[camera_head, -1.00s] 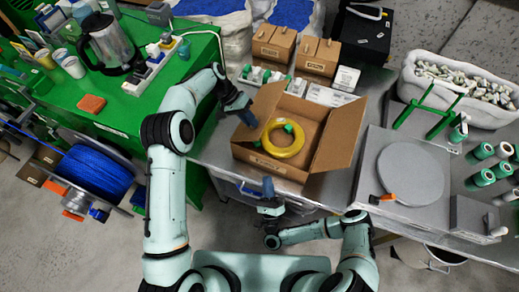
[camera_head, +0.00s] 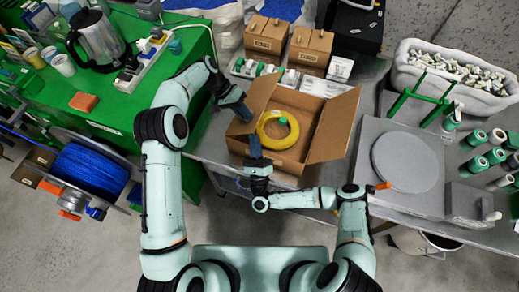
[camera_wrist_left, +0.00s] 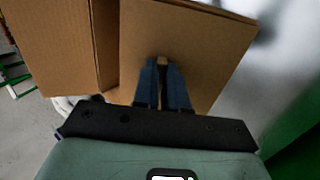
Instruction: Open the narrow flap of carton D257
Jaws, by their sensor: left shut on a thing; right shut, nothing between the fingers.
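An open brown carton (camera_head: 300,152) stands on the grey bench with a yellow coil (camera_head: 278,130) inside. One flap leans outward at its right (camera_head: 335,122) and another rises at its left (camera_head: 263,93). My left gripper (camera_head: 246,117) is at the carton's left side, shut on cardboard. The left wrist view shows its fingers (camera_wrist_left: 162,70) pinching a small brown edge in front of a broad cardboard panel (camera_wrist_left: 195,45). My right gripper (camera_head: 254,143) is shut and empty at the carton's front left, its fingers over the front edge. No carton number is legible.
Two closed cartons (camera_head: 267,37) (camera_head: 310,47) and small boxes stand behind the open carton. A round grey plate (camera_head: 405,162) and green rolls (camera_head: 477,160) lie to the right. A white bin (camera_head: 455,75) stands at the back right.

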